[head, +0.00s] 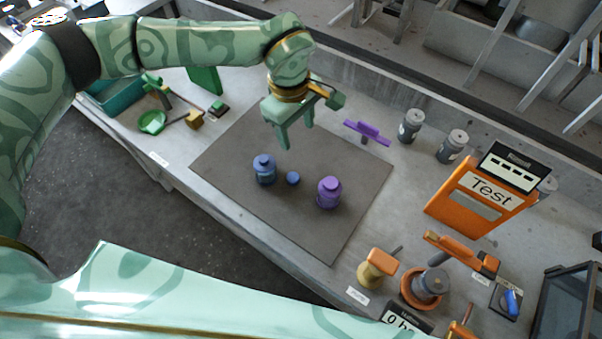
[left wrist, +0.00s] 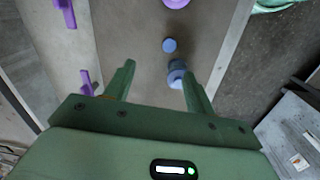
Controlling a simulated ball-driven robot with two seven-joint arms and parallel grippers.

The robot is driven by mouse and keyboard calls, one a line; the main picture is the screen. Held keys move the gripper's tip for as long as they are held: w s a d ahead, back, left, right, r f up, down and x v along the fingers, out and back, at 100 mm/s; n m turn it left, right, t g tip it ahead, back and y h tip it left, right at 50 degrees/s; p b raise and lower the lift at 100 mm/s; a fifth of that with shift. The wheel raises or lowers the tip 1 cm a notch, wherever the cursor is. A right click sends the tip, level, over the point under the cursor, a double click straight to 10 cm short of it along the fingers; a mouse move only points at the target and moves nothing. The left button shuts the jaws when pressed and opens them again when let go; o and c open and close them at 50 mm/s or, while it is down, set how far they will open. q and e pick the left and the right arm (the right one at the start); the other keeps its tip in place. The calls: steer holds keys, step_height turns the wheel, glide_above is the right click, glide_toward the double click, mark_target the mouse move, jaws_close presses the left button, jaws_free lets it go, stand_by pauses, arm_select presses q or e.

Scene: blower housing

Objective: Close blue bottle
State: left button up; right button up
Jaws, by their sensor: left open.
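The blue bottle (head: 264,171) stands upright on the dark grey mat (head: 240,143). A small round blue piece, which looks like its cap (head: 293,178), lies on the mat just right of it, apart from the bottle. My left gripper (head: 298,134) is open and empty, pointing down above the mat, beyond the bottle and cap. In the left wrist view, the blue bottle (left wrist: 176,76) shows beside the right finger, partly hidden by it, and the cap (left wrist: 169,45) lies farther off, past the open fingertips (left wrist: 157,66). My right gripper is not in view.
A purple bottle (head: 328,193) stands on the mat right of the cap. A purple T-shaped tool (head: 367,132) is at the mat's back edge. Grey canisters (head: 410,126), an orange Test box (head: 482,193) and orange tools (head: 377,267) stand to the right. The mat's front part is clear.

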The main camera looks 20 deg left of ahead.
arm_select(q)
steer(key=a, duration=0.1)
steer(key=m+b, duration=0.2)
glide_above(292, 176)
steer(key=shift+y, duration=0.3)
step_height(292, 176, down, 11)
steer(key=shift+a+f, duration=0.1)
arm_select(e)
steer(key=shift+s+a+f, duration=0.15)
steer(key=shift+s+f, duration=0.1)
steer(key=shift+f, duration=0.25)
steer(key=shift+s+a+f, duration=0.15)
steer(key=shift+s+f, duration=0.05)
steer(key=shift+f, duration=0.25)
arm_select(q)
steer(key=shift+s, duration=0.1)
step_height(292, 176, down, 5)
steer(key=shift+f+b, duration=0.1)
steer(key=shift+b, duration=0.55)
arm_select(e)
steer(key=shift+s+f, duration=0.2)
steer(key=shift+f, duration=0.45)
arm_select(q)
steer(key=c, duration=1)
